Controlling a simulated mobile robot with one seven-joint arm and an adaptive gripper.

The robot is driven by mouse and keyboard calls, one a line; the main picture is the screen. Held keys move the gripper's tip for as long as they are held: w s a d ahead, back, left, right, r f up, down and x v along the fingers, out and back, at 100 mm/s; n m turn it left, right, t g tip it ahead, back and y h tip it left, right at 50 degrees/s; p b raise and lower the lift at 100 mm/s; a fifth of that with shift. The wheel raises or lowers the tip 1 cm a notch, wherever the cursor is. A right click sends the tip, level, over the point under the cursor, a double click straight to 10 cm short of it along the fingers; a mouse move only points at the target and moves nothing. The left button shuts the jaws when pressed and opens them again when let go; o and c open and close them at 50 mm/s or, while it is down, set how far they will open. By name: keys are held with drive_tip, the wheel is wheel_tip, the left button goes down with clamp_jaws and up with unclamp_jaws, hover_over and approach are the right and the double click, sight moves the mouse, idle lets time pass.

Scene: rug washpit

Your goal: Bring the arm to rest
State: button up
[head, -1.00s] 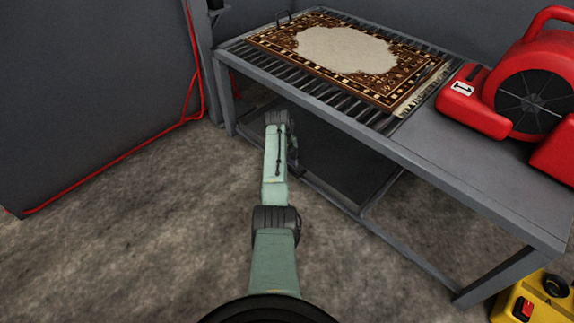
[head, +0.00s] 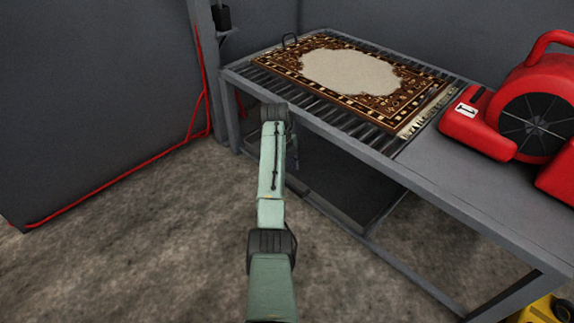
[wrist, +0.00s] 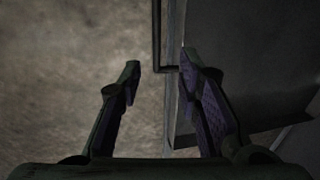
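My arm reaches forward in the head view, in front of the left end of the metal table (head: 470,203). My gripper (wrist: 158,70) shows in the wrist view with its two fingers apart and nothing between them. The floor and a dark frame edge lie beyond the fingertips. In the head view the gripper is mostly hidden behind the arm's end, beside the table's near edge and below its top.
A patterned rug (head: 345,74) lies on the table's roller section. A red blower (head: 535,115) stands on its right part. A yellow machine (head: 548,309) is partly visible at lower right. A red cable (head: 118,178) runs along the grey wall. The floor left of my arm is clear.

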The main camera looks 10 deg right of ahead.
drive_tip(key=shift+s+r, duration=0.1)
drive_tip(key=shift+r, duration=0.4)
